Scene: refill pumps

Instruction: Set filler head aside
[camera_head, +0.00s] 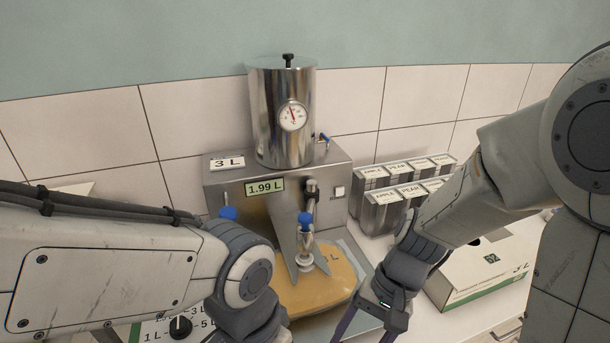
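The filling machine (225,195) stands against the wall with a "1.99 L" display. What looks like the filler head (306,240), a metal fitting with a blue knob, is at the machine's front between two slanted grey plates. It is above a tan bag (312,290) marked with an "L" label. My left gripper (268,335) is at the bottom edge, left of the bag; its fingers are hidden or out of frame. My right gripper (368,332) points down, right of the bag, with its purple fingers spread apart; the tips are cut off. I see nothing between them.
A steel tank (282,110) with a gauge stands on the machine beside a "3 L" sign (227,162). Labelled grey containers (380,214) stand at right. A white-green box (480,270) lies behind my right arm. A dial panel (160,330) is at lower left.

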